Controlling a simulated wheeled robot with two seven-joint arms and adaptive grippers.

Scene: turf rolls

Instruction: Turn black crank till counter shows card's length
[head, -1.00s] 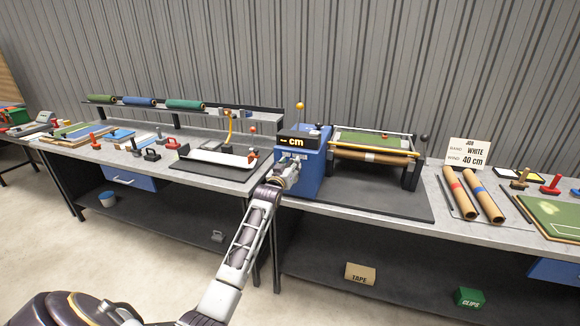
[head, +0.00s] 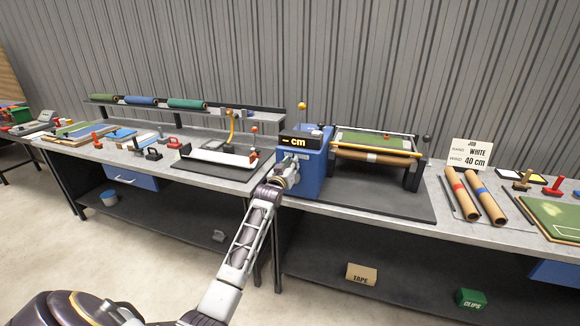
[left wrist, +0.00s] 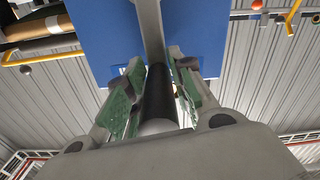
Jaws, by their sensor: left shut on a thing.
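The blue winder housing (head: 312,176) stands on the bench, with the counter (head: 299,141) on top showing dashes and "cm". The job card (head: 470,154) stands to its right and reads band white, wind 40 cm. My left gripper (head: 291,171) is at the near left face of the housing. In the left wrist view its green-padded fingers are shut around the black crank handle (left wrist: 158,95), with the grey crank arm (left wrist: 151,28) beyond it. In the head view the gripper hides the crank. My right gripper is not in view.
Right of the housing, the winder frame (head: 420,174) holds green turf and a brown tube. Cardboard tubes (head: 468,196) lie farther right. An orange-topped lever (head: 302,106) rises behind the counter.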

